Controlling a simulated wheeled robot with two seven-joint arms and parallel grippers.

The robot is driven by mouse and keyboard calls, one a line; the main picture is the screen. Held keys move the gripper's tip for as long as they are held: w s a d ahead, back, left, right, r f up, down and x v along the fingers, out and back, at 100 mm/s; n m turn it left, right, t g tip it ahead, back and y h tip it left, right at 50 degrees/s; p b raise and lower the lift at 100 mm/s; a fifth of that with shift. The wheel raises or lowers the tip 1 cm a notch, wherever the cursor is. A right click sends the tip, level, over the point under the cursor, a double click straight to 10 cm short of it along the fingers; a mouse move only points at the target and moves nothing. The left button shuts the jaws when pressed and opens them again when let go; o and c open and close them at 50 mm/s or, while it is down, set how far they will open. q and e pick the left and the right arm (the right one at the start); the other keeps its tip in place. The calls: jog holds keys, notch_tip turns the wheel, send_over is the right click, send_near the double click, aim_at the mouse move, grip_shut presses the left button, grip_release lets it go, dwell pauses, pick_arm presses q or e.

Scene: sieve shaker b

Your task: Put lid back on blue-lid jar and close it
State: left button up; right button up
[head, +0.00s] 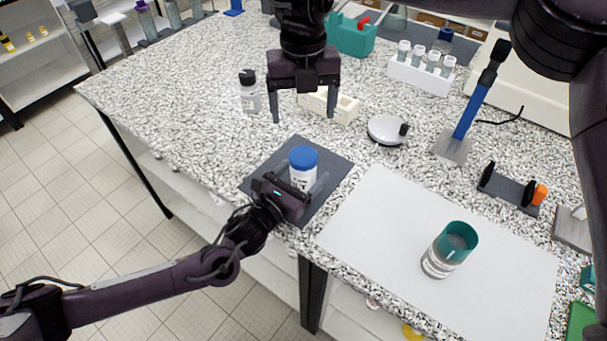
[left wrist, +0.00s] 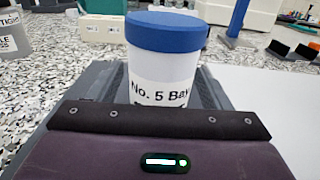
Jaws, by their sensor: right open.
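The white jar (head: 303,178) stands upright on a dark mat (head: 335,158) near the table's front edge. Its blue lid (head: 303,157) sits level on top; whether it is tightened does not show. In the left wrist view the jar (left wrist: 162,72) carries a "No. 5" label below the blue lid (left wrist: 163,26). My left gripper (head: 304,186) is low at the jar, with a finger beside it; I cannot tell whether the fingers press on it. My right gripper (head: 303,113) is open and empty, pointing down, above and behind the jar in the head view.
A small bottle (head: 249,92) and a cream rack (head: 345,108) stand behind the jar. A round silver device (head: 387,130) is to the right. A teal-topped beaker (head: 446,250) stands on the white board (head: 385,215). The table left of the mat is clear.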

aim_at(296, 182)
pick_arm(q)
jog(key=b+v, duration=0.1)
jog(key=v, duration=0.6)
jog(key=shift+f+b, duration=0.1)
jog(key=shift+b, duration=0.2)
jog(key=shift+s+a, duration=0.25)
jog(key=shift+s, duration=0.05)
jog(key=shift+s, duration=0.1)
